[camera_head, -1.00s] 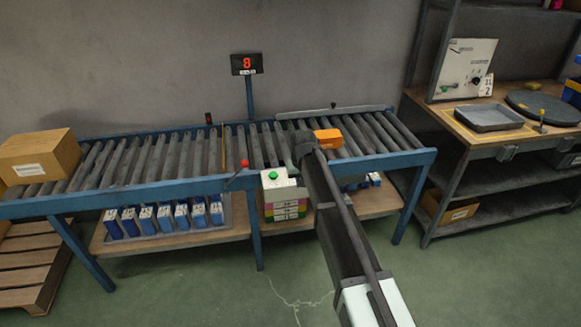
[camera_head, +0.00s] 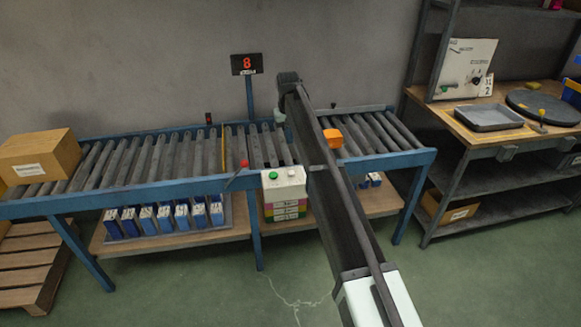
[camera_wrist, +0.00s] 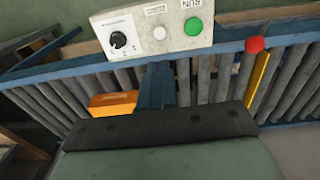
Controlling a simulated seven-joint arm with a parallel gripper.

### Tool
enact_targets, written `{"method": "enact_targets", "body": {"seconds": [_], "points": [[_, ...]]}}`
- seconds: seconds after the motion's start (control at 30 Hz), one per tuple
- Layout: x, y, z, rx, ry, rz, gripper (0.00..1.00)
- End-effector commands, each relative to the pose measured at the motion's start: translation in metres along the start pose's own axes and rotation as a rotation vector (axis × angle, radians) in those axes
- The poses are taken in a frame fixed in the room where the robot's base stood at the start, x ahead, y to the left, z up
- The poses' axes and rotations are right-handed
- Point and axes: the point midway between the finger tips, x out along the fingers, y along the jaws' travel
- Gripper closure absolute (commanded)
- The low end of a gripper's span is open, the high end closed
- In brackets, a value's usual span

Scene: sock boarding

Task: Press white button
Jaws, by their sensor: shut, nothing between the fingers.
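A pale control box (camera_wrist: 132,15) is upside down at the top of the wrist view. It carries a small white button (camera_wrist: 160,32) between a black-and-white knob (camera_wrist: 118,39) and a green button (camera_wrist: 193,27). In the head view the box (camera_head: 284,188) sits on the conveyor's front rail, with the green button (camera_head: 273,175) at its left. My gripper (camera_wrist: 160,118) fills the bottom of the wrist view, shut and empty, apart from the box in the picture. In the head view my arm hides most of the gripper's end.
A roller conveyor (camera_head: 110,192) runs behind the box. A red-knobbed lever (camera_head: 243,164) stands left of the box. An orange block (camera_head: 333,138) lies on the rollers to the right of it. A cardboard box (camera_head: 40,156) is at the far left. A workbench (camera_head: 460,128) stands at right.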

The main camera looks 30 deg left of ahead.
Motion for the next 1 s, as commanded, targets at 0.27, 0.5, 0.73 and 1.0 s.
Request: {"method": "enact_targets", "body": {"seconds": [0.27,0.5,0.73,1.0], "points": [[0.003,0.000,0.000,0.000,0.000,0.000,1.00],[0.031,0.000,0.000,0.000,0.000,0.000,1.00],[0.072,0.000,0.000,0.000,-0.001,0.000,1.00],[0.114,0.000,0.000,0.000,0.000,0.000,1.00]]}}
